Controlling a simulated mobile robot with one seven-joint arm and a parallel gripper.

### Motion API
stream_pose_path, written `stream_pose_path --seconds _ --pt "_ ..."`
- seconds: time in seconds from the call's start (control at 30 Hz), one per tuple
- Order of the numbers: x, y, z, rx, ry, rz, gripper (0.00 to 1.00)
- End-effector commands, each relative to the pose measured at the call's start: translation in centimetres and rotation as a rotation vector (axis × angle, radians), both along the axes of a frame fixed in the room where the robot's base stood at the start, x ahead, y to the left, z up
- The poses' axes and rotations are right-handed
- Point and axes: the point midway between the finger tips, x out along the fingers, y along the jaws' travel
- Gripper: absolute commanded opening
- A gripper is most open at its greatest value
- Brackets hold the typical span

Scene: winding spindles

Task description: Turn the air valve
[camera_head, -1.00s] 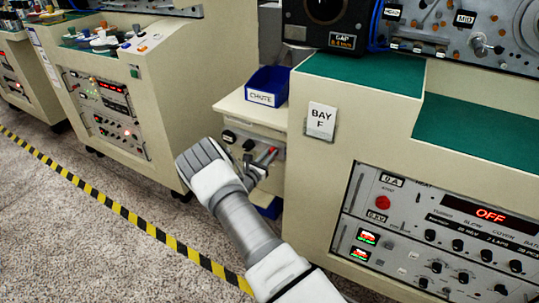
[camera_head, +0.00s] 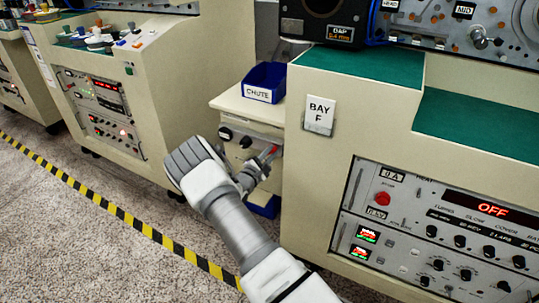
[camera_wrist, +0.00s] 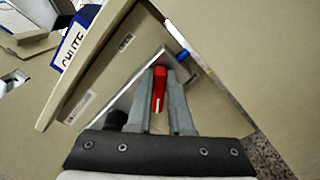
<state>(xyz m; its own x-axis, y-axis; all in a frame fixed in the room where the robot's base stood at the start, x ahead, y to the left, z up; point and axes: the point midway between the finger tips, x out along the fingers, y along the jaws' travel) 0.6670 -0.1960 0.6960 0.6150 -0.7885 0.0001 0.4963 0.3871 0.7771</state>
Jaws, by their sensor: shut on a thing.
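The air valve's red lever (camera_wrist: 158,88) stands between my two grey fingers in the wrist view, and my gripper (camera_wrist: 161,74) is shut on it. In the head view the red lever (camera_head: 271,151) shows as a small red tip on the front of a beige cabinet below the blue chute bin. My gripper (camera_head: 256,170) reaches it from the left and front. The valve's body behind the fingers is mostly hidden.
The blue bin (camera_head: 264,83) labelled CHUTE sits on the cabinet's top. The Bay F machine (camera_head: 340,165) stands close on the right. Another beige machine (camera_head: 165,100) stands left. Yellow-black floor tape (camera_head: 110,208) crosses the carpet. A black knob (camera_wrist: 116,119) lies left of my fingers.

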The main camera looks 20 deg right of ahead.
Motion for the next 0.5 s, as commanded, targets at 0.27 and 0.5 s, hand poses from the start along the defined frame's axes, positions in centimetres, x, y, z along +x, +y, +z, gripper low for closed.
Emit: stream_pose_path --seconds 0.27,0.5 --pt "-0.21 -0.18 -0.63 0.162 -0.207 -0.001 0.00" --pt "-0.30 -0.21 -1.02 0.285 -0.364 -0.001 0.00"
